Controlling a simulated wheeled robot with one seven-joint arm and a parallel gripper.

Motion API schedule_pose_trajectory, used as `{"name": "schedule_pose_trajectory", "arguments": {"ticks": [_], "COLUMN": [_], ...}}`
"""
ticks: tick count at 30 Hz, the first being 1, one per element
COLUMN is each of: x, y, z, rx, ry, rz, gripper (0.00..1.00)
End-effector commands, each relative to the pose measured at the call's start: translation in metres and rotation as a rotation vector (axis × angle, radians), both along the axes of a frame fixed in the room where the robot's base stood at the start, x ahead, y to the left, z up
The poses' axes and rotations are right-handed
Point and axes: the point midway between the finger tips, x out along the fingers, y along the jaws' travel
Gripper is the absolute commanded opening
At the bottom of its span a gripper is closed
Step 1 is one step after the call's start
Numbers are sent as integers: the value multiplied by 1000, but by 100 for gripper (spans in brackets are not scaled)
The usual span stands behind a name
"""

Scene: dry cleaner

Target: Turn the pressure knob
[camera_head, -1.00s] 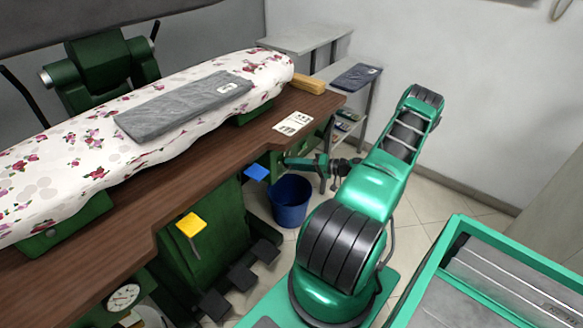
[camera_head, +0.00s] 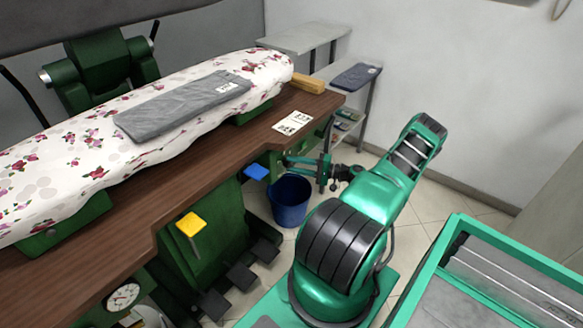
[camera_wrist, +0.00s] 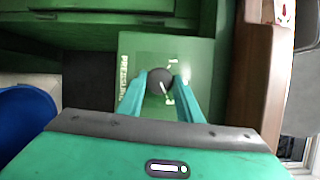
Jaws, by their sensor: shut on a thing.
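The pressure knob (camera_wrist: 160,81) is a dark round knob with a white pointer line, on a green panel (camera_wrist: 135,48) lettered "PRESSURE" in the wrist view. My gripper (camera_wrist: 161,86) has its two teal fingers on either side of the knob, shut on it. In the head view my gripper (camera_head: 290,160) reaches the green front under the right end of the brown table (camera_head: 165,185). The knob itself is too small to make out there.
A blue bucket (camera_head: 290,203) stands on the floor below my gripper; it also shows in the wrist view (camera_wrist: 25,118). A green-rimmed cart (camera_head: 440,250) stands at the right.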

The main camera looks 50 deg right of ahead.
Motion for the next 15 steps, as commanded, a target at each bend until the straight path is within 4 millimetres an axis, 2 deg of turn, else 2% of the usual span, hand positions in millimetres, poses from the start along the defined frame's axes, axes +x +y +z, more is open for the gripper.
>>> {"name": "schedule_pose_trajectory", "arguments": {"ticks": [10, 11, 12, 15], "x": [-1, -1, -1, -1], "y": [-3, -3, -3, -2], "z": [-4, -4, -3, -3], "rx": [0, 0, 0, 0], "ry": [11, 10, 8, 7], "rz": [-7, -7, -6, -6], "gripper": [10, 39, 49, 51]}}
